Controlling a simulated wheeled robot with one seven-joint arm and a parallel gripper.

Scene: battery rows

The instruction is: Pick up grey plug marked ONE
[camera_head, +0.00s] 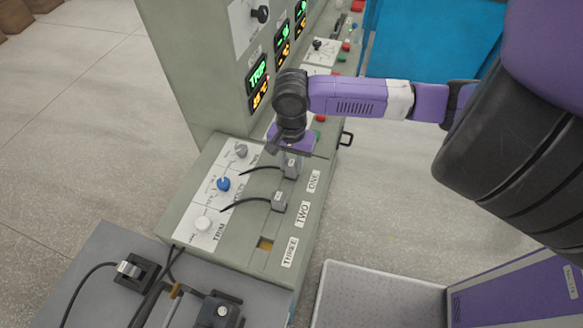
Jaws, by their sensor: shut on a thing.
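The grey plug marked ONE (291,170) sits at the row nearest the label ONE (313,181) on the green-grey console, with a black cable running left from it. My gripper (290,153) points down over this plug and is shut on it. The fingers and the upper part of the plug are partly hidden under the gripper's purple body. I cannot tell whether the plug still sits in its socket. A second grey plug (279,201) stands beside the label TWO (302,213), with its own cable.
An empty socket (265,244) lies beside the label THREE. Grey, blue (223,184) and white (202,224) knobs line the console's left side. An upright panel with lit displays (258,82) rises behind. A lower grey surface (104,247) with black connectors is in front.

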